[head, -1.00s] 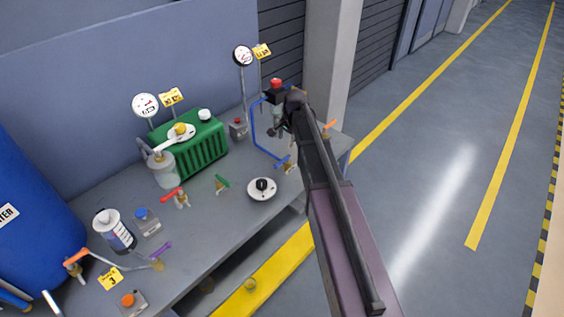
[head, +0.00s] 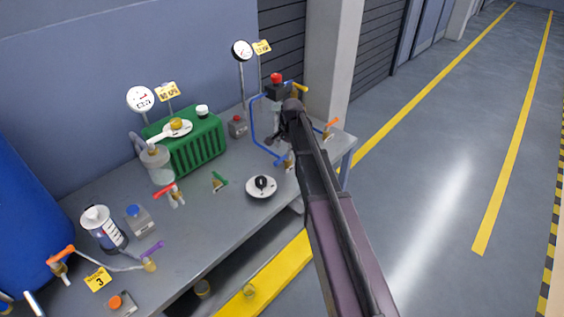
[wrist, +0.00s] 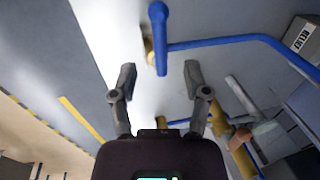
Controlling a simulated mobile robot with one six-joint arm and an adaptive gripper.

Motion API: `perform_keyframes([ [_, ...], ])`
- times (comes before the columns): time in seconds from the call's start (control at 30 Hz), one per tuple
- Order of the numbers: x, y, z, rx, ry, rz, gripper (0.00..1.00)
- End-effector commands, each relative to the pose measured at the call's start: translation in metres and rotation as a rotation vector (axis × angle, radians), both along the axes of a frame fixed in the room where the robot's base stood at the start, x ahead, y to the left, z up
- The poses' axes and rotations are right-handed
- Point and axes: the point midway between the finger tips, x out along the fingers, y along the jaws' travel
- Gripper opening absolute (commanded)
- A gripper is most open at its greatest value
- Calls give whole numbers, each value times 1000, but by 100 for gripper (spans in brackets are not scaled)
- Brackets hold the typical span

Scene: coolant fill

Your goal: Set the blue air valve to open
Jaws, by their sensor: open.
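The blue air valve's handle (head: 283,160) shows at the right part of the bench, on a brass fitting (head: 289,167), just left of my arm. In the wrist view a blue handle (wrist: 158,38) lies ahead of my fingertips, roughly midway between them, with brass behind it and a blue pipe running off to the right. My gripper (wrist: 159,78) is open and empty, and its fingers are apart from the handle. In the head view my gripper (head: 274,138) is largely hidden by my own arm, above the bench near the blue pipe.
The blue pipe (head: 255,125) bends beside my gripper. An orange-handled valve (head: 330,127) is to the right, a black-knobbed dial (head: 261,187) in front, a green block (head: 196,148) to the left.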

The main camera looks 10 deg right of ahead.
Motion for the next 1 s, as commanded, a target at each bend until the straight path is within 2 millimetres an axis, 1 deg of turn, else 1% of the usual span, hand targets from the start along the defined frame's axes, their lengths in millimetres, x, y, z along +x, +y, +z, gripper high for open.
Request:
perform_keyframes([
  [0.03, 1, 1, -8, 0, 0, 0, 61],
  [0.5, 7, 4, -42, 0, 0, 0, 61],
  [0.7, 8, 5, -50, 0, 0, 0, 61],
  [1.0, 8, 5, -52, 0, 0, -1, 61],
])
